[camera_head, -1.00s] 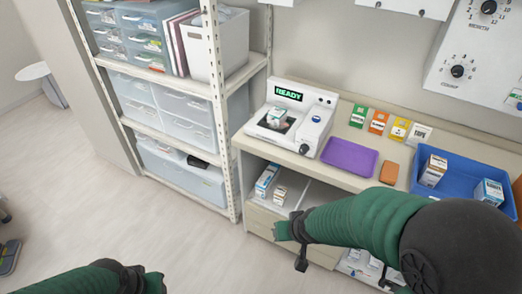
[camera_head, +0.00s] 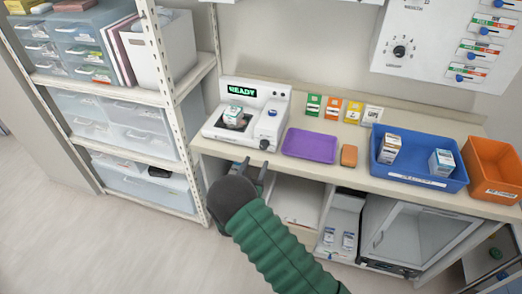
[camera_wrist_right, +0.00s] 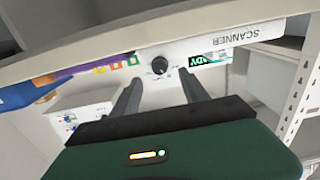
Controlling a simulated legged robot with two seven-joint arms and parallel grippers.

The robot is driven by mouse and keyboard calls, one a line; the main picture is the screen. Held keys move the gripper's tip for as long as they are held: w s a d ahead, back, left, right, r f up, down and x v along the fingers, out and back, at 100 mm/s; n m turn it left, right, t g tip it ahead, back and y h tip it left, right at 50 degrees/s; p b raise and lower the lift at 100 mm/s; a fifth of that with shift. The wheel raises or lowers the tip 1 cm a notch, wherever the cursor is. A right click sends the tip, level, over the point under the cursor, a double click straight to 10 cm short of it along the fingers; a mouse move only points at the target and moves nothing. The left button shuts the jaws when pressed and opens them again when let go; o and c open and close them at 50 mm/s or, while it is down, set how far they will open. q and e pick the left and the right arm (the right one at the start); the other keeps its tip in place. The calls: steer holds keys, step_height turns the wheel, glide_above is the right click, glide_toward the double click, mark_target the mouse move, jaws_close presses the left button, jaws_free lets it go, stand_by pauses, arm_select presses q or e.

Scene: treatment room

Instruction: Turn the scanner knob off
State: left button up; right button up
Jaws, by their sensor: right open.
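The white scanner (camera_head: 216,130) stands on the counter with a lit green READY display (camera_head: 242,91). A small white and green box (camera_head: 233,114) sits on its top. Its dark round knob (camera_head: 264,144) is on the front face, at the right; it also shows in the right wrist view (camera_wrist_right: 159,65), where the scanner appears upside down. My right gripper (camera_head: 256,168) is open and empty, just below and in front of the knob. In the wrist view its fingers (camera_wrist_right: 162,90) point at the knob, apart from it. My left gripper is out of view.
A purple tray (camera_head: 310,145) and an orange-brown block (camera_head: 349,155) lie right of the scanner. A blue bin (camera_head: 420,178) with boxes and an orange bin (camera_head: 492,170) stand farther right. A shelf post (camera_head: 180,125) rises at the left. The counter's front edge (camera_head: 330,176) is close to my gripper.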

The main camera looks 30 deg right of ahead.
mark_target(263, 148)
steer(key=x, duration=0.7)
steer(key=shift+w+d, duration=0.15)
jaws_close()
